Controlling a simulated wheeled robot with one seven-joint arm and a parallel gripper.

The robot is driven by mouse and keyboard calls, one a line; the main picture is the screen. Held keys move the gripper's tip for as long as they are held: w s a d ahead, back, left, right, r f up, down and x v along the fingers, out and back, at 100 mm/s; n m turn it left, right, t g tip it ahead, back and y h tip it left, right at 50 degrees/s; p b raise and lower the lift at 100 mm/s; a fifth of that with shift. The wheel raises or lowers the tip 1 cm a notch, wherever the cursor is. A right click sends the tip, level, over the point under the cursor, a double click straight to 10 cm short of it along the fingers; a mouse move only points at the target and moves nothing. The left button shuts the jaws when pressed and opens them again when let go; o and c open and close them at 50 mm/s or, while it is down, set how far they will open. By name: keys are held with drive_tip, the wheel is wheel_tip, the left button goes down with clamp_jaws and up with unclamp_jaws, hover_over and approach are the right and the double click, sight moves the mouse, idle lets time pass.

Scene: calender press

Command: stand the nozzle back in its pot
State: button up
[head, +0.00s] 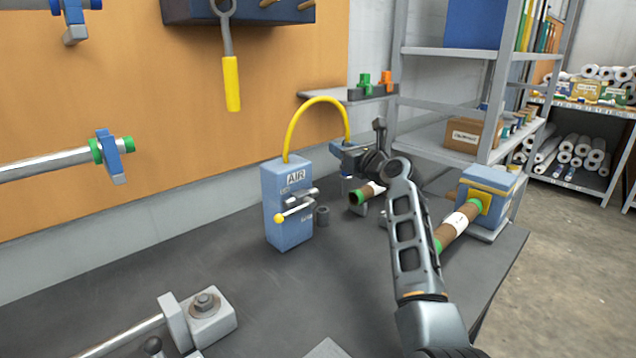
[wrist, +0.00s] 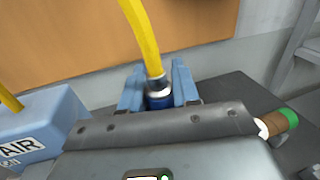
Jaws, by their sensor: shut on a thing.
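The nozzle, a dark blue piece with a grey collar on the end of the yellow hose (head: 318,102), sits between the blue fingers of my gripper (wrist: 158,92) in the wrist view. In the head view my gripper (head: 348,152) is shut on it, above the bench and right of the blue AIR box (head: 287,205). The nozzle is mostly hidden by the gripper there.
The AIR box has a lever with a yellow knob (head: 279,218). A clamp (head: 205,310) stands front left. The bench (head: 180,240) left of the box is clear.

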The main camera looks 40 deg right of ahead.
drive_tip(key=w+a+f, duration=0.3)
drive_tip(key=a+f, duration=0.2)
drive_tip(key=f, duration=0.2)
drive_tip(key=shift+w+f, duration=0.25)
drive_tip(key=shift+f, duration=0.1)
drive_tip(key=shift+b, duration=0.3)
drive_tip(key=shift+f, duration=0.2)
drive_tip(key=o, duration=1)
drive_tip(key=s+p, duration=0.2)
drive_tip(key=s, duration=0.2)
drive_tip(key=s+a+p, duration=0.1)
drive_tip(key=s+p, duration=0.1)
drive_tip(key=s, duration=0.2)
drive_tip(key=s+a+p, duration=0.1)
drive_tip(key=s+p, duration=0.1)
drive_tip(key=s, duration=0.1)
drive_tip(key=shift+s+a+r, duration=0.2)
drive_tip(key=shift+s, duration=0.2)
